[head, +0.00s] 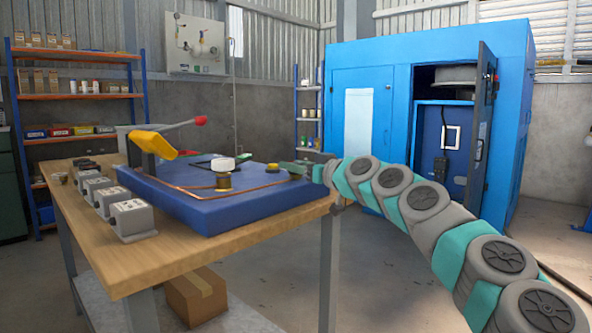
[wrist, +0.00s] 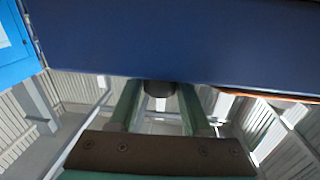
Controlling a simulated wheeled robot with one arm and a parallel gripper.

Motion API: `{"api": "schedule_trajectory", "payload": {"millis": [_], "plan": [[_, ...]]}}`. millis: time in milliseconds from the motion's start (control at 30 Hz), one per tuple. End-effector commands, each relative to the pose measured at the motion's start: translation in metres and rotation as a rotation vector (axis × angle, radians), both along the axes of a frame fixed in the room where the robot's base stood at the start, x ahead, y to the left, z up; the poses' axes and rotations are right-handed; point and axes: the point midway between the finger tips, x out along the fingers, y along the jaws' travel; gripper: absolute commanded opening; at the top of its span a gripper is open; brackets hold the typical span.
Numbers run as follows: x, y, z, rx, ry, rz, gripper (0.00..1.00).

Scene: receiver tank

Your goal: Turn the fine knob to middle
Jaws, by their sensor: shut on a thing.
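The blue-topped receiver board (head: 215,205) lies on the wooden table; its blue surface also fills the top of the wrist view (wrist: 180,40). My gripper (head: 299,167) reaches in from the right to the board's far right corner. In the wrist view, its two green fingers (wrist: 159,88) are on either side of a dark round knob (wrist: 160,89) at the edge of the blue surface, and are shut on it. This appears to be the fine knob. Its pointer and any scale marks are hidden. In the head view, the gripped knob is hidden.
A white-topped knob (head: 223,165), a small yellow piece (head: 270,169), a copper wire (head: 200,189) and a red-tipped lever (head: 200,121) are on the board. Several grey boxes (head: 131,218) line the table's left side. A blue cabinet (head: 365,105) stands behind with its door open.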

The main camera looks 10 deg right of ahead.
Motion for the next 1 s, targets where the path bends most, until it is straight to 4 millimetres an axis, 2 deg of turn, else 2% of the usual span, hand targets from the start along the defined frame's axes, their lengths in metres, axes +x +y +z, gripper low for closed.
{"api": "schedule_trajectory", "payload": {"millis": [1000], "plan": [[0.0012,-0.0011,0.0023,0.001,-0.001,0.25,0.0]]}}
